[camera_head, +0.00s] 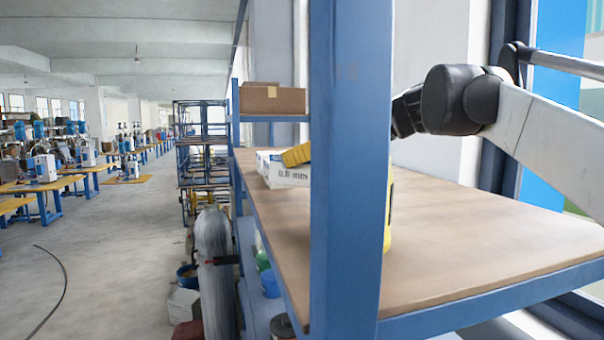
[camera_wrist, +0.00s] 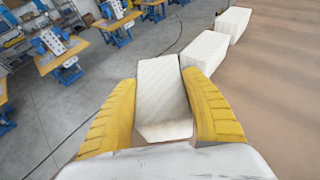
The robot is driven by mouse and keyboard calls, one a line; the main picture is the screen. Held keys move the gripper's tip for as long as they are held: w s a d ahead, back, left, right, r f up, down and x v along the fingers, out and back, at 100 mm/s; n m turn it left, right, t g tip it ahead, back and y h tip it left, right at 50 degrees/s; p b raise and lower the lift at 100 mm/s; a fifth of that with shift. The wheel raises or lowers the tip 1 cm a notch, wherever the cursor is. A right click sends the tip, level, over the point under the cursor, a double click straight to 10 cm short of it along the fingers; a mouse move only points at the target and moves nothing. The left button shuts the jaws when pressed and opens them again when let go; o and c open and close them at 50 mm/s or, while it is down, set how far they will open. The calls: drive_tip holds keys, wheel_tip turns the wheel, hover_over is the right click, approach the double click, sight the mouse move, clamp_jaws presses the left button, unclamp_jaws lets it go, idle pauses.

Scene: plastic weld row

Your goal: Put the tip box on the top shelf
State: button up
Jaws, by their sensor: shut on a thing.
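A white box with printing like "0.8 mm" (camera_head: 288,174), which I take for the tip box, is at the left edge of the brown shelf board (camera_head: 450,240). My gripper (camera_head: 298,155) is at this box, with a yellow finger showing left of the blue post. In the wrist view my gripper (camera_wrist: 160,80) has its yellow fingers on both sides of a white box (camera_wrist: 160,100) and is shut on it. I cannot tell whether the held box touches the board. The blue post hides most of my gripper in the head view.
Two more white boxes (camera_wrist: 204,52) (camera_wrist: 234,22) stand in line beyond the held one. The blue post (camera_head: 350,170) rises in front. A cardboard box (camera_head: 272,98) sits on a higher shelf behind. A yellow thing (camera_head: 388,210) shows partly behind the post. The right part of the board is bare.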

sight(304, 172)
drive_tip(key=shift+f, duration=1.7)
drive_tip(key=shift+f, duration=0.15)
drive_tip(key=o, duration=1.2)
drive_tip(key=shift+o, duration=0.2)
drive_tip(key=shift+d+r, duration=0.25)
drive_tip(key=b+v, duration=0.1)
drive_tip(key=v, duration=1)
drive_tip(key=shift+s+d, duration=0.2)
drive_tip(key=shift+r, duration=0.1)
